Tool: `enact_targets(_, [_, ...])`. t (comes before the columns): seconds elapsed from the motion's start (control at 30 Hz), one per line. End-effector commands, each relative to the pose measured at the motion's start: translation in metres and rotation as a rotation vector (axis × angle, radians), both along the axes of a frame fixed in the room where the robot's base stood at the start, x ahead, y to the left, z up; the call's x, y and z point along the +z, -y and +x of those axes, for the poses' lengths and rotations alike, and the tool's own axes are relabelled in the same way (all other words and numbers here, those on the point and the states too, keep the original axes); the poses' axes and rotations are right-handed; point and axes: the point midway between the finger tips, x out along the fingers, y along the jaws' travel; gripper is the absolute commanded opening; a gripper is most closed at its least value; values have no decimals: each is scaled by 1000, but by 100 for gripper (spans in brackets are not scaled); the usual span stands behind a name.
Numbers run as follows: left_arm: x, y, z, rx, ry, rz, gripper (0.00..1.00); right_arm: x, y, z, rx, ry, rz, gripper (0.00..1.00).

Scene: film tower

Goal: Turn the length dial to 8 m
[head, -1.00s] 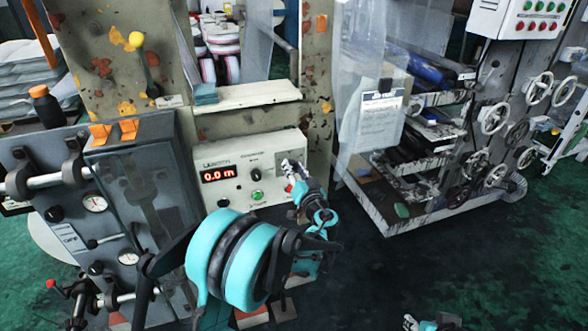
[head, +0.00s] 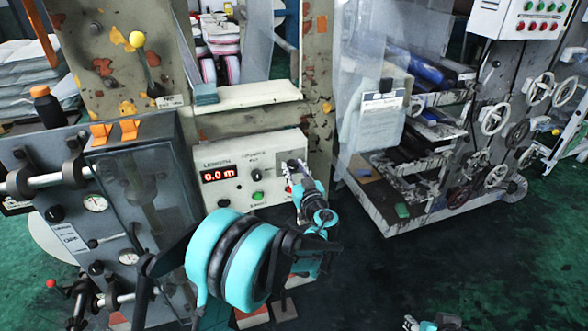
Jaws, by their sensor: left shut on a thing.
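The white control panel (head: 245,168) carries a red display (head: 217,174) reading 0.0 m under the word LENGTH. A small black knob (head: 256,174) and a green button (head: 257,196) sit right of the display. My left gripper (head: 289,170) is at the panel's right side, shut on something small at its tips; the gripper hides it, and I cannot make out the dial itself. My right gripper (head: 432,325) shows only in part at the bottom edge, low over the floor and far from the panel.
A grey cabinet with gauges (head: 95,204) stands left of the panel. A white shelf (head: 245,97) juts out above it. A clear plastic curtain (head: 350,90) and a machine with several handwheels (head: 495,117) stand to the right. Dark green floor is clear at lower right.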

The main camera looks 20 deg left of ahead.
Motion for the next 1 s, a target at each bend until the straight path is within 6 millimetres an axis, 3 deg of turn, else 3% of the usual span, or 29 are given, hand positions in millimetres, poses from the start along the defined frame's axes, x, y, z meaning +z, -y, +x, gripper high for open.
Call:
enact_targets(0.27, [-2, 0, -1, 1, -1, -3, 3, 0, 0, 0, 0, 0, 0, 40])
enact_targets(0.3, [-2, 0, -1, 1, -1, -3, 42, 0, 0, 0, 0, 0, 0, 40])
enact_targets(0.37, [-1, 0, -1, 1, -1, -2, 53, 0, 0, 0, 0, 0, 0, 40])
enact_targets(0.73, [-1, 4, -5, -1, -1, -1, 53, 0, 0, 0, 0, 0, 0, 40])
enact_targets(1.0, [-1, 33, -46, -5, -1, -1, 53, 0, 0, 0, 0, 0, 0, 40])
